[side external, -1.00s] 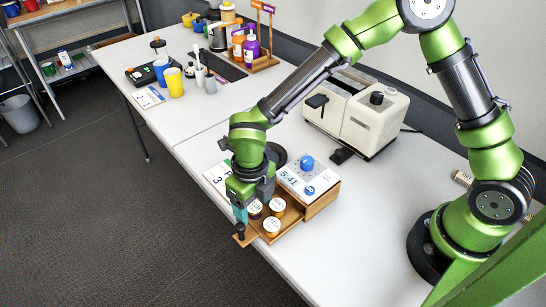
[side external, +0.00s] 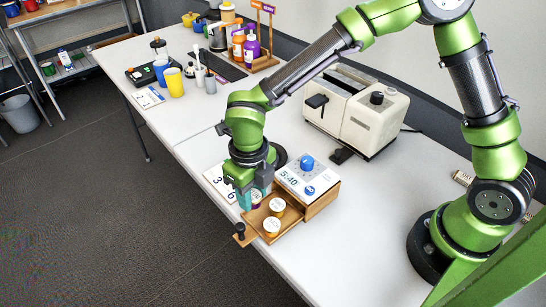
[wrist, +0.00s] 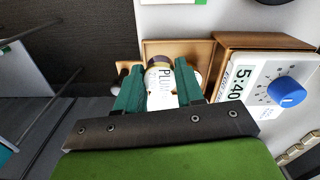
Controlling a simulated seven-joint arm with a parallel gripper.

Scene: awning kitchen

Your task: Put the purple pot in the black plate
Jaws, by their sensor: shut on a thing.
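The purple pot (wrist: 161,84) shows in the wrist view with a white label reading "PLUM", upright between my fingers. My gripper (wrist: 160,90) has its two teal fingers shut on its sides. In the side view my gripper (side external: 255,196) is at the far left part of the open wooden drawer (side external: 252,225), and the pot is mostly hidden behind the fingers. I cannot tell whether the pot is lifted clear of the drawer floor. A round black plate (side external: 279,154) lies behind my wrist, partly hidden by it.
Two other pots with pale lids (side external: 277,206) (side external: 271,226) stand in the drawer, near the held one. The wooden box with a timer and blue knob (side external: 307,163) stands right behind. White cards (side external: 214,180) lie at left. A cream toaster-like machine (side external: 357,110) stands further back.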

